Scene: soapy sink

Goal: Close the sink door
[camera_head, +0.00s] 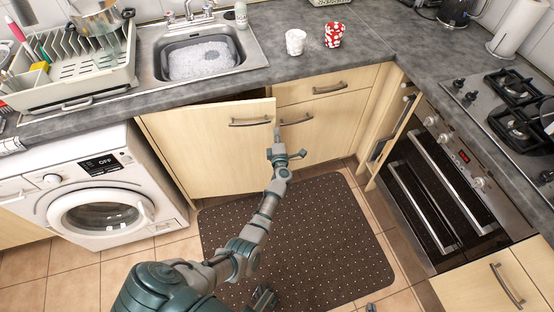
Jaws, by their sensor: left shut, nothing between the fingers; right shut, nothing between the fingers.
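The sink door (205,145) is a light wood cabinet door below the sink. It stands slightly ajar, with a dark gap along its top edge. Its grey bar handle (250,123) is near the upper right corner. My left gripper (277,132) is shut and empty, at the free right edge of the door, just below and right of the handle. I cannot tell whether it touches the door. My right gripper cannot be made out.
A washing machine (100,190) stands left of the door. The drawer (325,86) and cabinet to its right are closed. A narrow cabinet door (397,135) stands open beside the oven (440,190). A dark dotted mat (330,235) covers the open floor.

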